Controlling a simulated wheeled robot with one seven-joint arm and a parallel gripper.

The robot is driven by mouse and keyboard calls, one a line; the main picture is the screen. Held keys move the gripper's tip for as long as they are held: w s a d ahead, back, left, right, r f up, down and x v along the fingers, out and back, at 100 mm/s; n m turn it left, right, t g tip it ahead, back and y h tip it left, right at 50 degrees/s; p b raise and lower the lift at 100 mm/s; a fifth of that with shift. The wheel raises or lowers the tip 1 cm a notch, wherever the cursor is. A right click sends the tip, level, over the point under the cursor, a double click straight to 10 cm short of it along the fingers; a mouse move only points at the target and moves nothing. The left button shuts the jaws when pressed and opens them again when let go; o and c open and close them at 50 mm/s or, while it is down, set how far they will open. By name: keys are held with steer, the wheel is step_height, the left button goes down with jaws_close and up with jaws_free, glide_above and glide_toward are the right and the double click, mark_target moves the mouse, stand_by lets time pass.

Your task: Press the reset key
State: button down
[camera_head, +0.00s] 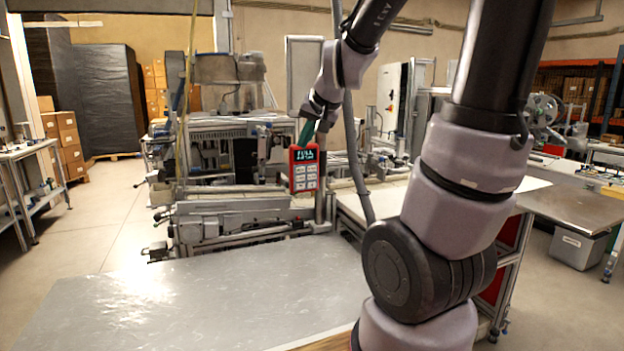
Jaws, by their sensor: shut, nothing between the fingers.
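A red control panel (293,183) stands upright beyond the metal table, near the middle of the head view. It has a dark display with light characters (305,156) at its top and several pale keys (305,177) below. The key labels are too small to read, so I cannot tell which is the reset key. My gripper (303,141) has green fingers, pointing down at the panel's top edge. It is shut and empty. I cannot tell whether the fingertips touch the panel; the keys are not covered by them.
A bare, shiny metal table (200,295) fills the lower left. Machinery with rails and frames (230,215) stands behind it. A pale worktop (375,200) lies to the right, partly hidden by my arm. A grey conduit (352,150) passes right of the panel.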

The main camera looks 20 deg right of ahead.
mark_target(312, 177)
steer(key=w+d+f+h, duration=0.3)
steer(key=w+d+f, duration=0.3)
steer(key=f, duration=0.3)
steer(key=w+d+f+m+h, duration=0.1)
steer(key=w+d+f+h, duration=0.2)
steer(key=w+d+f, duration=0.3)
step_height(312, 177, down, 3)
steer(key=shift+w+h, duration=0.4)
steer(key=shift+w, duration=0.3)
steer(key=shift+w, duration=0.1)
steer(key=w, duration=0.8)
steer(key=shift+w, duration=0.3)
steer(key=shift+w, duration=0.1)
stand_by(0.6)
steer(key=shift+w, duration=0.3)
